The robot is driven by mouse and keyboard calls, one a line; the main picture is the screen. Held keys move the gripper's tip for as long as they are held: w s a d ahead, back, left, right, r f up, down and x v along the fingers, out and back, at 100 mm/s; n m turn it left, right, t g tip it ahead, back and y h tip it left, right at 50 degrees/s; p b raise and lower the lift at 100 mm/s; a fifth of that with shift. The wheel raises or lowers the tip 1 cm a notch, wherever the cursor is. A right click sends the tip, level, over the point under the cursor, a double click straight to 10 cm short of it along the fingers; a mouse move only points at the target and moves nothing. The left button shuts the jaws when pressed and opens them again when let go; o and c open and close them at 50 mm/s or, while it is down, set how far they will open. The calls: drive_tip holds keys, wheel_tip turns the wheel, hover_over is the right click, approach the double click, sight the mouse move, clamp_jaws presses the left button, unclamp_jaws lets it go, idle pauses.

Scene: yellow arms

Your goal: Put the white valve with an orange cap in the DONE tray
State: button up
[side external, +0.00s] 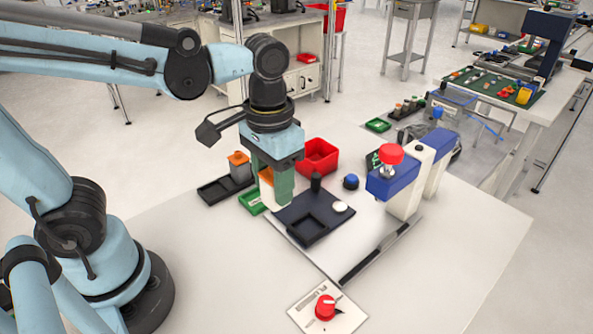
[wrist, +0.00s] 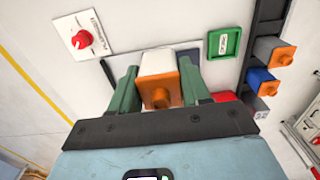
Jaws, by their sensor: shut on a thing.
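My gripper (side external: 272,196) has green fingers and is shut on the white valve with an orange cap (side external: 266,176). In the wrist view the valve (wrist: 158,62) sits between both fingers (wrist: 157,75), its orange cap towards the camera. In the side view the fingers hide most of it. The valve is above the table by the dark fixture plate; whether it touches anything below I cannot tell. A small green tray with a white label (side external: 247,198) lies just left of the gripper; it also shows in the wrist view (wrist: 237,43), right of the valve. Its label is too small to read surely.
A dark rack (side external: 211,194) holding orange-capped parts stands left of the green tray. A red bin (side external: 318,157) is behind the gripper. The dark fixture plate (side external: 313,222) and a blue-and-white press (side external: 402,190) are to the right. A red knob (side external: 325,307) sits in front.

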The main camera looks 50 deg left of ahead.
drive_tip(key=a, duration=0.2)
hover_over(256, 201)
wheel_tip(256, 201, down, 7)
drive_tip(key=shift+f, duration=2.05)
drive_tip(key=shift+f, duration=0.15)
drive_tip(key=o, duration=1.2)
